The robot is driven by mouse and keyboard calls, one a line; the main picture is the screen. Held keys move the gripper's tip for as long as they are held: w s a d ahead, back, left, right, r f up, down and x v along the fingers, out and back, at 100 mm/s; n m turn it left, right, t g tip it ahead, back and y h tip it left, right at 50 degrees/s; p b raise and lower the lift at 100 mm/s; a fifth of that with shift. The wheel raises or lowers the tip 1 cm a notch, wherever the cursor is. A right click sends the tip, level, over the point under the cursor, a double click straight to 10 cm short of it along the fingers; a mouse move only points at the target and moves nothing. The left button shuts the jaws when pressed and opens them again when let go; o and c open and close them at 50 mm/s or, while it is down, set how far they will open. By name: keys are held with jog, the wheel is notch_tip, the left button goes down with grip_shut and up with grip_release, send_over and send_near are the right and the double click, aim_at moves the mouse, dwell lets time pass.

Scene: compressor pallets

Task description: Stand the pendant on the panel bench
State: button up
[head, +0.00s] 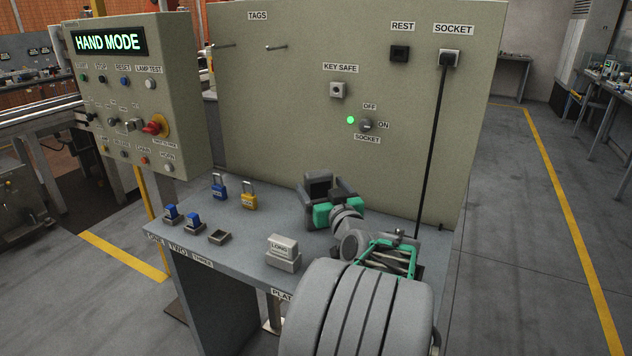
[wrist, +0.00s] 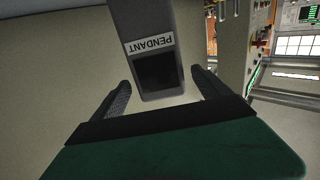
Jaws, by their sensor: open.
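The pendant is a grey block with a dark screen and a PENDANT label; in the wrist view the pendant (wrist: 149,30) reaches down from the top edge, label upside down. In the head view the pendant (head: 318,187) shows as a dark square in grey, over the back of the panel bench (head: 232,228). My gripper (wrist: 163,88) is open, a finger on each side of the pendant's screen end, with gaps visible. In the head view my gripper (head: 325,190) stands at the pendant, before the panel. The pendant's foot is hidden, so I cannot tell whether it rests on the bench.
A black cord (head: 434,140) hangs from the SOCKET plug (head: 449,59) behind my arm. A blue padlock (head: 219,187), a yellow padlock (head: 249,198) and a grey LONG block (head: 283,252) are on the bench. A control box (head: 140,90) stands left.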

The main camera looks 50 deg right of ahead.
jog(key=v, duration=0.6)
jog(key=shift+s+a, duration=0.2)
jog(key=shift+s, duration=0.15)
jog(key=shift+w, duration=0.1)
jog(key=w+a+n+y+p, duration=0.1)
jog(key=w+a, duration=0.1)
jog(key=a, duration=0.1)
jog(key=w+a+n+g+y+p, duration=0.1)
jog(key=w+a+y, duration=0.1)
jog(key=w+a, duration=0.1)
jog(key=w+a+f+y+p, duration=0.1)
jog(key=w+a+y, duration=0.1)
jog(key=a, duration=0.2)
jog(key=shift+w+a+n+g+p, duration=0.2)
jog(key=shift+a+n+g+p, duration=0.1)
jog(key=shift+a+n+p, duration=0.1)
jog(key=w+a+f+n+g+y+p, duration=0.2)
jog(key=a+g+y+p, duration=0.1)
jog(key=a, duration=0.8)
jog(key=s+a+n+g+y+p, duration=0.1)
jog(key=s+a+g+p, duration=0.6)
jog(key=s+a, duration=0.5)
jog(key=a, duration=0.4)
jog(key=shift+s+a+r+g, duration=0.2)
jog(key=shift+s+r+g, duration=0.1)
jog(key=shift+r, duration=0.1)
